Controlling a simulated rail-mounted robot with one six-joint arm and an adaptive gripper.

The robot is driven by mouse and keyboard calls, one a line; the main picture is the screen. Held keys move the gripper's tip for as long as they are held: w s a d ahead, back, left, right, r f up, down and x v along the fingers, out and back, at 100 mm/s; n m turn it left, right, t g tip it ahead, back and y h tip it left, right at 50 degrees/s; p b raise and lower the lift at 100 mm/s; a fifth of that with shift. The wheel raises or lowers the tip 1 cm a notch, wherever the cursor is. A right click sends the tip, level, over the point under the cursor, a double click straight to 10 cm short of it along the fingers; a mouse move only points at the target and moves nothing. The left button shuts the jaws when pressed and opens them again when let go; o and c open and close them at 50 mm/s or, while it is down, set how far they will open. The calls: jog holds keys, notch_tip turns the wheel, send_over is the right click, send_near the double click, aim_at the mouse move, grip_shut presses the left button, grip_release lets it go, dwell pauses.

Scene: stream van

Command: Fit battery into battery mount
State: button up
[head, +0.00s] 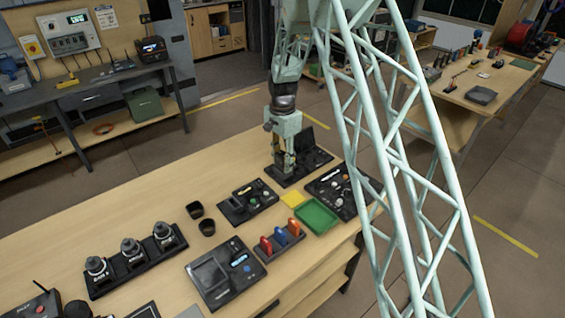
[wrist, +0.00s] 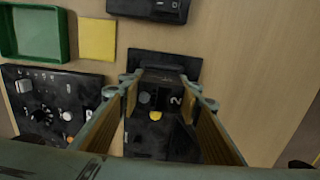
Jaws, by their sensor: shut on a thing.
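My gripper (head: 285,164) points down over the far end of the long workbench in the head view. In the wrist view its two fingers (wrist: 170,92) are shut on a dark block between their tips, which I take for the battery (wrist: 162,77). Below it is a black base plate (wrist: 165,60), probably the battery mount, which also shows under the gripper in the head view (head: 284,179). A yellow round spot, a grey round spot and a white "2" show between the fingers. Whether the battery is seated or only above the mount cannot be told.
A green tray (head: 316,216) and a yellow pad (head: 292,199) lie near the gripper. A black control panel (wrist: 58,105) is at the left in the wrist view. Bare wood (wrist: 265,75) lies to the right there. Several devices stand along the bench.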

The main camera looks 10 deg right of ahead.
aim_at(283, 154)
jog(key=shift+f, duration=0.2)
jog(key=o, duration=1.1)
jog(key=shift+o, duration=0.2)
jog(key=shift+r, duration=0.1)
jog(key=shift+r, duration=5.9)
